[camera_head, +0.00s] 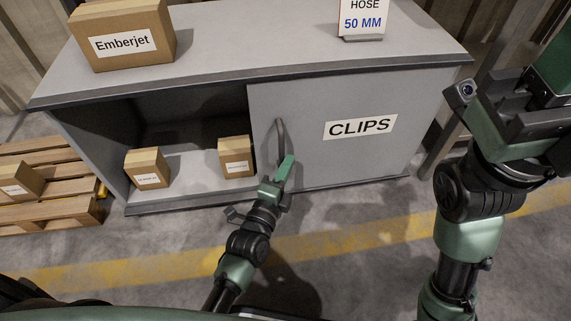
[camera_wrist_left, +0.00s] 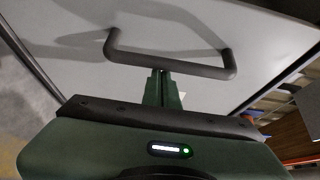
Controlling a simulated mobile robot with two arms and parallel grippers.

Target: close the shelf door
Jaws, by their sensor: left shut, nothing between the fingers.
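The grey shelf door (camera_head: 330,100) carries a CLIPS label and covers the right part of the cabinet front. The left part of the front is open. A dark bar handle (camera_head: 281,140) is at the door's left edge; it also shows in the left wrist view (camera_wrist_left: 170,62). My left gripper (camera_head: 285,168) is shut and empty, at the lower part of the handle. In the left wrist view its closed fingers (camera_wrist_left: 161,88) end right at the handle bar; I cannot tell whether they touch it. My right arm is at the right, but its fingertips are out of view.
Two small boxes (camera_head: 147,168) (camera_head: 236,157) sit inside the open part of the cabinet (camera_head: 200,60). An Emberjet box (camera_head: 122,36) and a hose sign (camera_head: 363,18) stand on top. A pallet (camera_head: 60,212) with a box is at the left. The floor in front is clear.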

